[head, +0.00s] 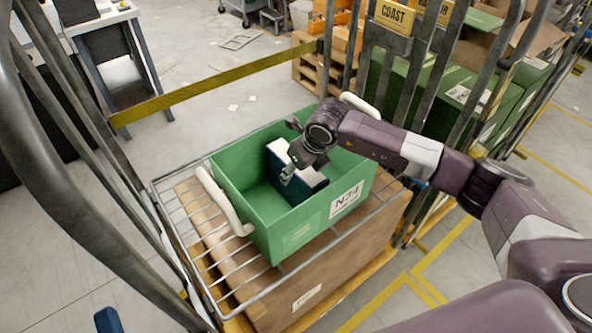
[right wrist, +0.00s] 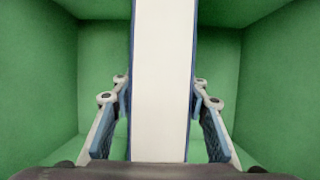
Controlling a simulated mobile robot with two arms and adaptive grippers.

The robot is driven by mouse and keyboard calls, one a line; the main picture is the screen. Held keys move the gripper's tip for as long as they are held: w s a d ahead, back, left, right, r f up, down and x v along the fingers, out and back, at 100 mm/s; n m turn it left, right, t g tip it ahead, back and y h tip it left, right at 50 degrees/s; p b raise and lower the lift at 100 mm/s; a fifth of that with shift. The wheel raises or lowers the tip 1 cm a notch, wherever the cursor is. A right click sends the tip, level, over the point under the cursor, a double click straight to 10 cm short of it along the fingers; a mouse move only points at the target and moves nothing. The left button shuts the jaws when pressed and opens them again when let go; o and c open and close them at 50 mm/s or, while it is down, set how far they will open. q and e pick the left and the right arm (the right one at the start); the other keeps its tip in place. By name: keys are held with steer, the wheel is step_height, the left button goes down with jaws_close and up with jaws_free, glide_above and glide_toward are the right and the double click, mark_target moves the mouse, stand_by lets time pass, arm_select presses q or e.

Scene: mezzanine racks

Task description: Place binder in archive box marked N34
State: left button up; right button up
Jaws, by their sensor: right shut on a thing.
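The green archive box (head: 268,239) marked N34 sits on a wire shelf in the middle of the head view. Its label (head: 346,199) faces front right. A dark blue binder (head: 308,187) with white page edges is inside the box, between its walls. My right gripper (head: 290,176) reaches into the box from the right and is shut on the binder. In the right wrist view the binder (right wrist: 162,80) stands between both fingers, with green box walls around it. Whether the binder touches the box floor is hidden. My left gripper is not in view.
The wire shelf (head: 176,205) lies over a large brown carton (head: 285,297) inside a cage of grey metal posts. A yellow bar (head: 215,85) crosses behind the box. Green cartons (head: 452,90) stand at the right. Open floor shows at upper left.

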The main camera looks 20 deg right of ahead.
steer(key=o, duration=1.5)
steer(key=shift+r, duration=0.15)
steer(key=b+v, duration=0.2)
steer(key=v, duration=0.8)
steer(key=shift+s+r, duration=0.15)
steer(key=shift+s, duration=0.05)
steer(key=shift+s+d+r+b, duration=0.1)
steer(key=shift+s+r+b, duration=0.2)
steer(key=shift+r, duration=0.35)
